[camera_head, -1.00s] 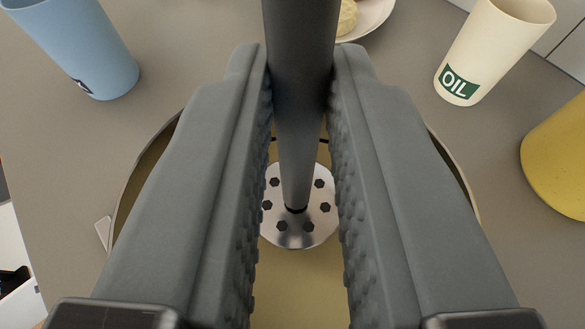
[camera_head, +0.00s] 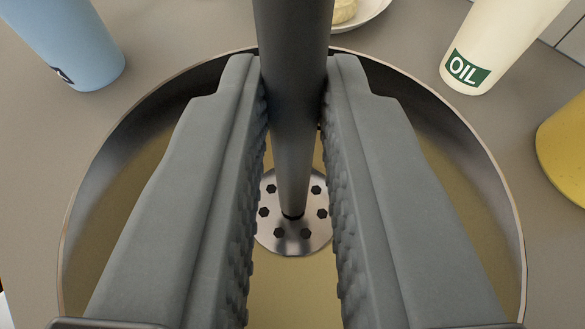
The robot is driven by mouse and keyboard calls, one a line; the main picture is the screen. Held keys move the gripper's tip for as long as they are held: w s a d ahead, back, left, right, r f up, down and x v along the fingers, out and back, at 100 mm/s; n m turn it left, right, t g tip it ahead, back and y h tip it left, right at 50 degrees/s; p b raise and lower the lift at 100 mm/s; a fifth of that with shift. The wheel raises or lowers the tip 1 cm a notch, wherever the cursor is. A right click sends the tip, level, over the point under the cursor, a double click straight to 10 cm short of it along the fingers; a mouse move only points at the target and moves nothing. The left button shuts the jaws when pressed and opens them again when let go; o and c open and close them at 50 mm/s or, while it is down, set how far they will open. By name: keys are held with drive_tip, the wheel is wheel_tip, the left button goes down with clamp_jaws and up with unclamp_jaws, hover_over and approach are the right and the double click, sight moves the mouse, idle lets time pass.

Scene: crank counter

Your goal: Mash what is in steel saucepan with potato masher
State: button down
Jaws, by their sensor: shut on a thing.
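My gripper (camera_head: 293,110) is shut on the dark handle of the potato masher (camera_head: 292,60), which runs down between its two grey fingers. The masher's round steel plate with dark holes (camera_head: 280,242) shows between and below the fingers, inside the steel saucepan (camera_head: 480,135). The saucepan holds a yellowish-brown content (camera_head: 290,295). The plate looks at or just above this content; I cannot tell whether it touches. The fingers cover much of the pan's middle, and the pan's near side is out of view.
A blue cup (camera_head: 75,40) stands at the upper left and a cream container labelled OIL (camera_head: 500,40) at the upper right. A yellow object (camera_head: 565,150) is at the right edge. A white plate with pale food (camera_head: 365,15) lies behind the pan. Grey counter (camera_head: 190,40) is bare between them.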

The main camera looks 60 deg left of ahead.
drive_tip(key=shift+f, duration=0.25)
drive_tip(key=shift+f, duration=0.4)
drive_tip(key=shift+f, duration=0.2)
drive_tip(key=shift+r, duration=2.05)
wheel_tip(320, 180, up, 9)
